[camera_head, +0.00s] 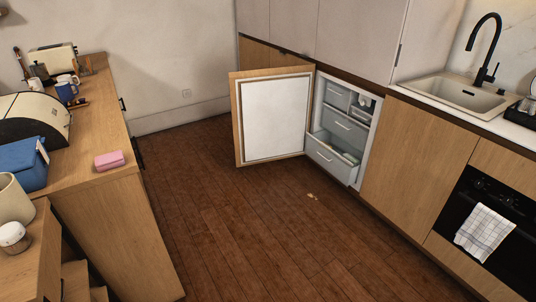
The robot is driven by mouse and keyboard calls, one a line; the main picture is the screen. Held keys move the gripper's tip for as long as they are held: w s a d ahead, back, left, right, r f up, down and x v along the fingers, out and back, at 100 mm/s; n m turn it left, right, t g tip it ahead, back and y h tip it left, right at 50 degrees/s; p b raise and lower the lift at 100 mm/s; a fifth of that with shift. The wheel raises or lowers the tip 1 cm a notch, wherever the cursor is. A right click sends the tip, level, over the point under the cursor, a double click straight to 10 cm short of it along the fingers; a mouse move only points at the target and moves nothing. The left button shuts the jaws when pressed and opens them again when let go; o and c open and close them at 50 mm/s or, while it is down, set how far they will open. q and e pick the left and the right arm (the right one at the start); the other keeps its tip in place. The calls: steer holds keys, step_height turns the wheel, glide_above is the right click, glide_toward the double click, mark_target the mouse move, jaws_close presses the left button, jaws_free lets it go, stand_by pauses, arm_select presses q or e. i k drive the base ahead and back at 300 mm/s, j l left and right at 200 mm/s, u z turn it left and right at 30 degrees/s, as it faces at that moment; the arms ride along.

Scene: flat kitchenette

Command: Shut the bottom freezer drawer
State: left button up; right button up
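The small freezer (370,110) is built in below the counter at the middle right. Its wood-faced door (273,115) stands wide open, swung out to the left. Inside are several grey drawers with light handles. The bottom freezer drawer (328,158) is pulled out, and its open top shows some contents that I cannot make out. A drawer above it (345,127) also shows inside the freezer. Neither of my grippers is in view.
A wooden counter (118,180) on the left holds a pink box (110,160), a blue box (22,165) and a toaster (54,60). On the right are a sink (458,92) and an oven (495,225) with a towel (484,233). The wooden floor (235,220) between is mostly clear.

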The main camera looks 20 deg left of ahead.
mark_target(347, 175)
steer(key=u, duration=0.25)
steer(key=i+l, duration=0.15)
steer(key=i, duration=0.7)
steer(key=l+z, duration=0.05)
